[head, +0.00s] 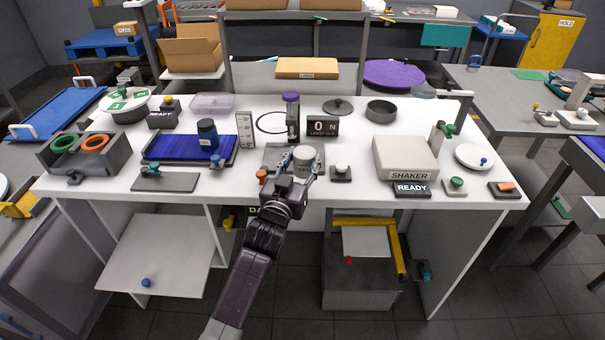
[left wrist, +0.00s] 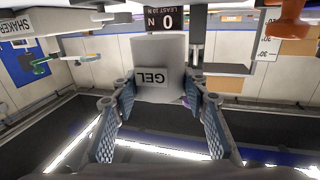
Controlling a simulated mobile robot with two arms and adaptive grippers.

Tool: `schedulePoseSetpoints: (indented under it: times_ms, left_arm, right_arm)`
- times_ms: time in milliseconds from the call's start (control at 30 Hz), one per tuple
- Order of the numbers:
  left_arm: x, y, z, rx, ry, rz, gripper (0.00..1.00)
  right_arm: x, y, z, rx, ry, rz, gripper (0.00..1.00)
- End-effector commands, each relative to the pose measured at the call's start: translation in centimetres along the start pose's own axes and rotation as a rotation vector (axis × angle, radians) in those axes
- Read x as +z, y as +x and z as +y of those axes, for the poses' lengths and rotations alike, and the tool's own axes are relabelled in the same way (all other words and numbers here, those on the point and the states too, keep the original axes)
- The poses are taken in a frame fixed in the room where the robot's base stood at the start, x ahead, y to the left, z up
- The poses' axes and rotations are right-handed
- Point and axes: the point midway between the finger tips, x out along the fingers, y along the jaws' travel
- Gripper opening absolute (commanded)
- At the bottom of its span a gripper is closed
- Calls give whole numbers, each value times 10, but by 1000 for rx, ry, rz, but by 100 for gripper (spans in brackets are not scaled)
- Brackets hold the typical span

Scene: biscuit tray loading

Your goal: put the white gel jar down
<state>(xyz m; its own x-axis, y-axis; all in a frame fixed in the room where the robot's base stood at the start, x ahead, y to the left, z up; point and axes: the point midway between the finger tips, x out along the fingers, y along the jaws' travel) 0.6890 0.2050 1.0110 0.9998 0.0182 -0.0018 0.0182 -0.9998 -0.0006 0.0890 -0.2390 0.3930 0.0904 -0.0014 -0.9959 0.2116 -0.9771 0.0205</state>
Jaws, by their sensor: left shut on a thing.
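The white gel jar (head: 303,154) is at the middle of the white table, over the grey base plate of a small stand with a purple-topped post (head: 291,112). Its GEL label faces my gripper and reads upside down in the left wrist view, where the jar (left wrist: 158,55) fills the upper middle. My left gripper (head: 292,180) is shut on the jar, with one finger on each side of it. I cannot tell whether the jar's bottom touches the base plate. My right gripper is not in view.
A 0 N readout (head: 322,127) stands behind the jar. The SHAKER box (head: 405,157) is further right.

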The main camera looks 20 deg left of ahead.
Motion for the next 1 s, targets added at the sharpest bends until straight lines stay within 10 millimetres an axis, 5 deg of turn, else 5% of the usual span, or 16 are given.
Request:
schedulePoseSetpoints:
  times_ms: [433, 867, 900, 1000]
  left_arm:
    - [52, 0, 0, -1, -1, 0, 14]
    - [60, 0, 0, -1, -1, 2, 14]
    - [59, 0, 0, -1, -1, 1, 45]
    - [59, 0, 0, -1, -1, 1, 56]
  right_arm:
    - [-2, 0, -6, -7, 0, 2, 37]
    - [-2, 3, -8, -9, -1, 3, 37]
    - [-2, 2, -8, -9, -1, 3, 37]
    - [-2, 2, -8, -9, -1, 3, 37]
